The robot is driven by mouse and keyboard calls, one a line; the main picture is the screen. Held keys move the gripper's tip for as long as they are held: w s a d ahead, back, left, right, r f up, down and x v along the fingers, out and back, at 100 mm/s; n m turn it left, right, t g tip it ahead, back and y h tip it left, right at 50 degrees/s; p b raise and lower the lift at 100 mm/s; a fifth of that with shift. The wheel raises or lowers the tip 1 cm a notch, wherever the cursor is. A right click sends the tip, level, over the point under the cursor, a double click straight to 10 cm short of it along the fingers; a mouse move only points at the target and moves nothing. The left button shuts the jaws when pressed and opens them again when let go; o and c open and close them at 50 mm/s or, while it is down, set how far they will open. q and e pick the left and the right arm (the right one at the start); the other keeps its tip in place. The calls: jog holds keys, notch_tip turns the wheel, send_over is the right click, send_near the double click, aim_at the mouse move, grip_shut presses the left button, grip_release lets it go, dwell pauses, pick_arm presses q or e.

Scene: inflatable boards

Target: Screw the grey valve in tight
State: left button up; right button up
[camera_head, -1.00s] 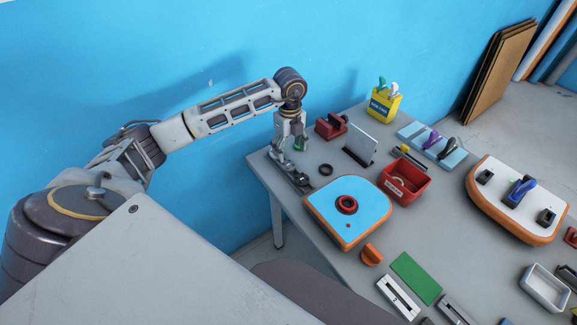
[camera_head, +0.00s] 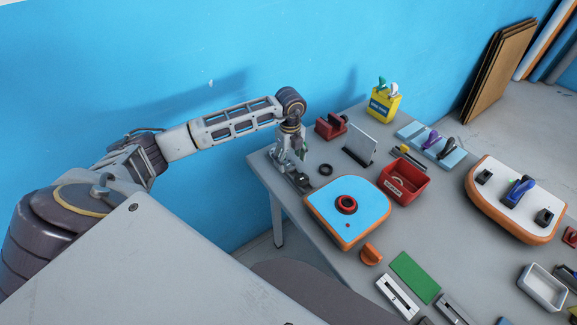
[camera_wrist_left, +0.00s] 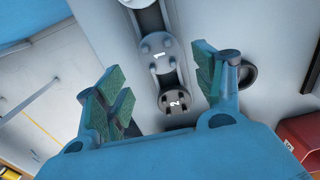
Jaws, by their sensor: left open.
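A dark rack (camera_wrist_left: 148,22) on the table's far left corner holds round grey valve-like pieces. A light grey one marked 1 (camera_wrist_left: 157,54) and a darker grey one marked 2 (camera_wrist_left: 174,102) show in the left wrist view; I cannot tell which is the named valve. My left gripper (camera_head: 291,168) is open over the rack; in the left wrist view its green-padded fingers (camera_wrist_left: 160,80) stand on either side of these pieces, apart from them. The blue-topped board (camera_head: 330,190) with orange sides has a red ring socket (camera_head: 347,204) with a dark centre. My right gripper is not in view.
A black ring (camera_head: 325,169) lies beside the rack. A red bin (camera_head: 405,183), a grey upright plate (camera_head: 359,145) and a red holder (camera_head: 331,126) stand nearby. A white-topped board (camera_head: 500,190) is at the right. An orange piece (camera_head: 371,254) lies in front of the blue board.

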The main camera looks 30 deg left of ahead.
aim_at(290, 166)
pick_arm(q)
jog(key=f, duration=0.3)
jog(key=shift+w+f+p, duration=0.2)
jog(key=shift+f+p, duration=0.1)
jog(key=shift+p, duration=0.05)
jog(key=shift+f, duration=0.35)
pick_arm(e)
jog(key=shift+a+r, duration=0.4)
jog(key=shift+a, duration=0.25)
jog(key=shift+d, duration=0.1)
pick_arm(q)
jog(key=c, duration=1)
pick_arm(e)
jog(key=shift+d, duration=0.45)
